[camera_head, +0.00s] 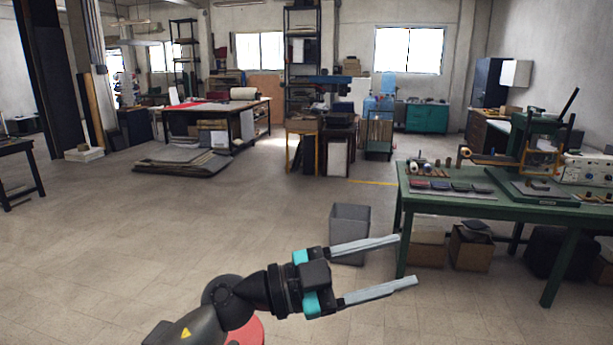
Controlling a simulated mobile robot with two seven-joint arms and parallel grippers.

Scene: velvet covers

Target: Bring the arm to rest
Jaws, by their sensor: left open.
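My left gripper (406,261) is in the lower middle of the head view. Its two long pale fingers are spread apart and point to the right, with nothing between them. The fingertips show in front of the near left leg of the green table; I cannot tell how far apart they are in depth. My left arm comes up from the bottom edge with a black wrist and teal parts on the gripper. My right gripper is not in view.
The green workbench (503,205) at the right bears a press (540,150), spools and several dark pads. A grey bin (350,225) stands on the floor just beyond my gripper. Boxes (470,248) sit under the workbench.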

